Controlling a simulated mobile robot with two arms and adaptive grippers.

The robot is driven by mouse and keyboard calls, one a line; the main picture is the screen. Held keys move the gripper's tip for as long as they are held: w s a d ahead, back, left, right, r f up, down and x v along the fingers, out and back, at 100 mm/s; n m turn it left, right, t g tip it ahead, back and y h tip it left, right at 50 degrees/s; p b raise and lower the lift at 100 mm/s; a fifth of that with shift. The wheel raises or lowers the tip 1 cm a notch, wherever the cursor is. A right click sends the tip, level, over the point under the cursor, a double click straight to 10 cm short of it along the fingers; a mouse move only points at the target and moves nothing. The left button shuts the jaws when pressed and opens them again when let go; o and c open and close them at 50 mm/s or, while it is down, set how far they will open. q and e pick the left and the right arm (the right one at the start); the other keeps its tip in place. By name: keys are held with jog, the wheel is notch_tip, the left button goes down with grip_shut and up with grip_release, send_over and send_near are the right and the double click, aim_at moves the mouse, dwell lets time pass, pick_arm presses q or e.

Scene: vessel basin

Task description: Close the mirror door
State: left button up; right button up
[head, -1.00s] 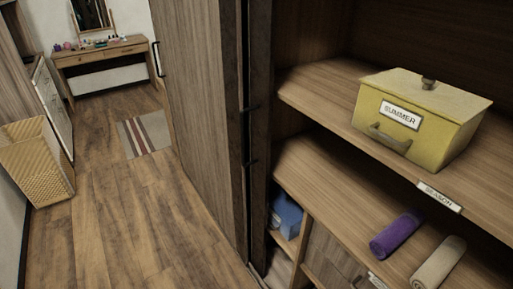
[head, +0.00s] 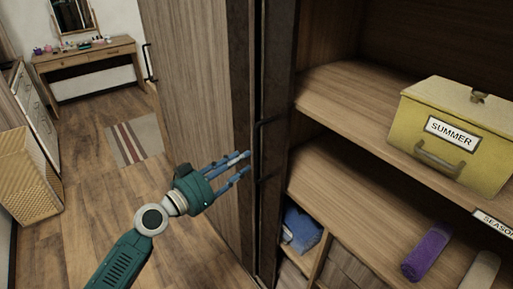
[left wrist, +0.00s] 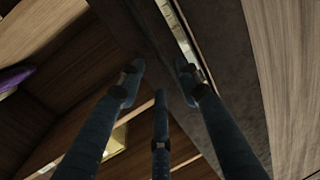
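A tall wood-grain door panel (head: 190,70) with a dark edge stands open beside the shelves. A dark upright frame (head: 278,70) with a black bar handle (head: 262,150) is next to it; no mirror surface is plain to see, so I cannot tell which part is the mirror door. My left gripper (head: 243,163) is open and empty, its fingers pointing right toward the handle, apparently just short of it. In the left wrist view, its spread fingers (left wrist: 158,80) lie before the dark frame (left wrist: 185,105). My right gripper is out of view.
Shelves at right hold a yellow SUMMER box (head: 455,135), a purple roll (head: 426,252), a pale roll (head: 482,272) and a blue item (head: 302,230). A wicker basket (head: 28,180), dressing table (head: 88,58) and striped rug (head: 135,138) lie left. Floor between is clear.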

aim_at(255, 150)
pick_arm(q)
jog(key=p+x, duration=0.1)
jog(key=x, duration=0.6)
jog(key=shift+w+d, duration=0.15)
jog(key=shift+w, duration=0.2)
grip_shut()
